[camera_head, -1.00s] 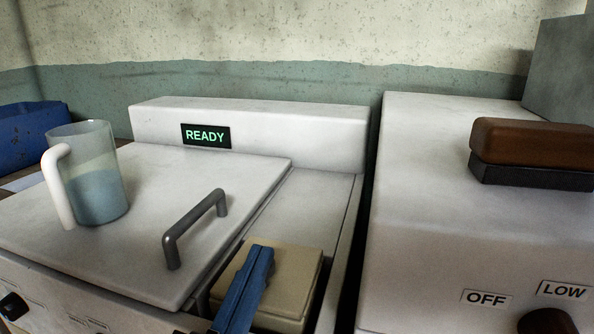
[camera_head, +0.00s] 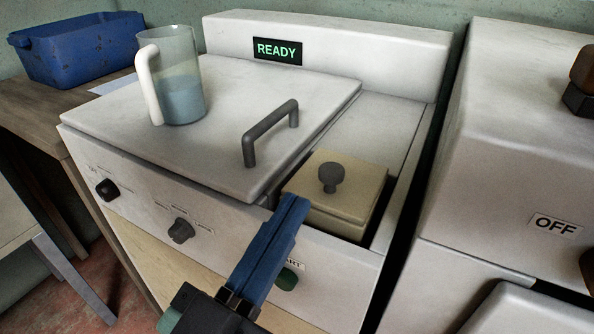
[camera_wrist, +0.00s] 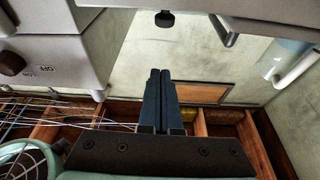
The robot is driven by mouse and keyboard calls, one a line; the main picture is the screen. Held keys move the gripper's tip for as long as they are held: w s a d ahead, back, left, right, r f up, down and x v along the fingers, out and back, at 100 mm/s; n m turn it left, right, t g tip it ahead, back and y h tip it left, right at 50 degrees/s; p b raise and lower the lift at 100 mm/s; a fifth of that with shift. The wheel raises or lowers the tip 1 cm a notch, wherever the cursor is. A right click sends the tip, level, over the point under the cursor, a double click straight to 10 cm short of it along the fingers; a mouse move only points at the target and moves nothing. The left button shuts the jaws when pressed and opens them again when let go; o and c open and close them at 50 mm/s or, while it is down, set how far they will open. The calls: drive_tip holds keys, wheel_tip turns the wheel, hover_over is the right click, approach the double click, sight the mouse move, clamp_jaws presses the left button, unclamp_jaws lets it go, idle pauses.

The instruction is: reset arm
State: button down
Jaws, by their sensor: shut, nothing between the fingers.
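My gripper (camera_head: 297,200) shows in the head view as two blue fingers pressed together. It is in front of the white machine, and its tip overlaps the front left corner of a beige lidded box in the picture. The gap in depth is unclear. In the wrist view the fingers (camera_wrist: 159,74) are side by side, closed, with nothing between them.
The white machine (camera_head: 140,140) has a lid with a grey handle (camera_head: 270,128) and a "READY" display (camera_head: 277,51). A jug (camera_head: 180,90) stands on the lid. The beige box (camera_head: 345,205) has a dark knob. A blue bin (camera_head: 75,48) is far left; another white unit (camera_head: 500,130) is right.

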drive_tip(key=w+r+n+t+y, duration=0.2)
drive_tip(key=w+r+t+y, duration=0.1)
drive_tip(key=r, duration=0.4)
drive_tip(key=w+r+n+t+y, duration=0.2)
drive_tip(key=w+r+y, duration=0.15)
drive_tip(key=r, duration=0.35)
drive_tip(key=s+r+n+t+y+p, duration=0.1)
drive_tip(key=s+r+t+y+p, duration=0.1)
drive_tip(key=r+p, duration=1.4)
drive_tip(key=s+a+r+n+t+y+p, duration=0.1)
drive_tip(key=s+r+n+t+y+p, duration=0.1)
drive_tip(key=r+p, duration=1.3)
wheel_tip(320, 180, up, 12)
drive_tip(key=shift+s+a+f+t+y+p, duration=0.15)
drive_tip(key=shift+s+a+t+y+p, duration=0.2)
drive_tip(key=shift+s+y, duration=0.45)
drive_tip(key=shift+w+d, duration=0.1)
drive_tip(key=shift+w, duration=0.05)
